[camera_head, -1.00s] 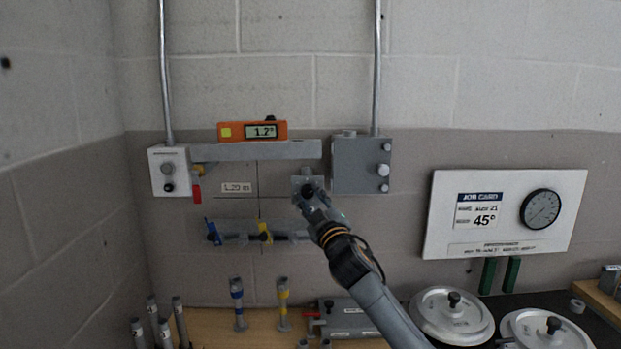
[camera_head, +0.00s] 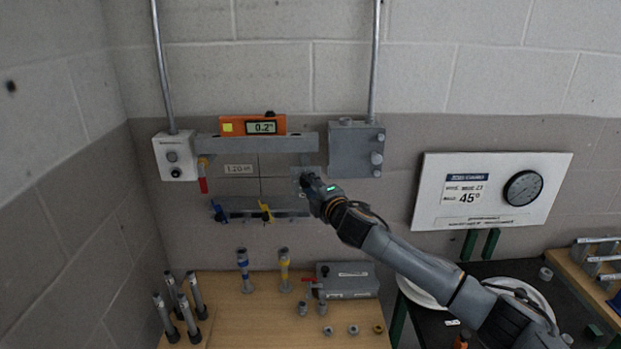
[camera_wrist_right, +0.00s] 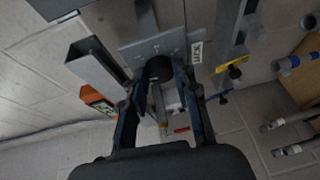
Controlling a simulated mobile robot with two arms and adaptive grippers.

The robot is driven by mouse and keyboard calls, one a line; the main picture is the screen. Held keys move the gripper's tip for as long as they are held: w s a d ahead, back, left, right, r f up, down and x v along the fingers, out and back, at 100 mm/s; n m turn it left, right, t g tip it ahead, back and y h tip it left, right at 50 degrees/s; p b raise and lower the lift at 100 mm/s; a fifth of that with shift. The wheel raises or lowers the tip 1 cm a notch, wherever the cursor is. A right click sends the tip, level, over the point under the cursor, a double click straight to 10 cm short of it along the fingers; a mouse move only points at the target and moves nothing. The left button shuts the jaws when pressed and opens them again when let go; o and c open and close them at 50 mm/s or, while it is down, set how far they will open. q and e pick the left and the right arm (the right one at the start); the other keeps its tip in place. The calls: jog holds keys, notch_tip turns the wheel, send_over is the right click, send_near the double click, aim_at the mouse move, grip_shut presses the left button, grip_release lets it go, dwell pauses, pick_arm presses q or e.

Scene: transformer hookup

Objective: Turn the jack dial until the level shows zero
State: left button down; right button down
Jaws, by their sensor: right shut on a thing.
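The orange digital level (camera_head: 252,125) sits on the upper grey rail (camera_head: 290,145) on the wall, and its display reads about 0.2°. It also shows at the left of the right wrist view (camera_wrist_right: 97,98). My right gripper (camera_head: 308,183) is at the bracket at the rail's right end. In the right wrist view, its fingers are shut on the black round jack dial (camera_wrist_right: 158,68), in front of a grey plate (camera_wrist_right: 165,45). The gripper mostly hides the dial in the head view. My left gripper is not in view.
A grey box (camera_head: 355,148) is right of the dial, and a white switch box (camera_head: 175,157) is at the left. A lower rail (camera_head: 285,206) with blue and yellow clamps lies below. A job card board (camera_head: 490,190) hangs right; the bench (camera_head: 250,320) holds loose parts.

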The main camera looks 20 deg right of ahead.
jog(key=shift+n+g, duration=0.3)
jog(key=shift+n, duration=0.2)
dwell(0.3)
jog(key=c, duration=1)
grip_release()
jog(key=s+d+r, duration=0.1)
jog(key=s, duration=1)
jog(key=shift+s+r, duration=0.35)
jog(key=shift+s, duration=0.05)
jog(key=shift+d, duration=0.1)
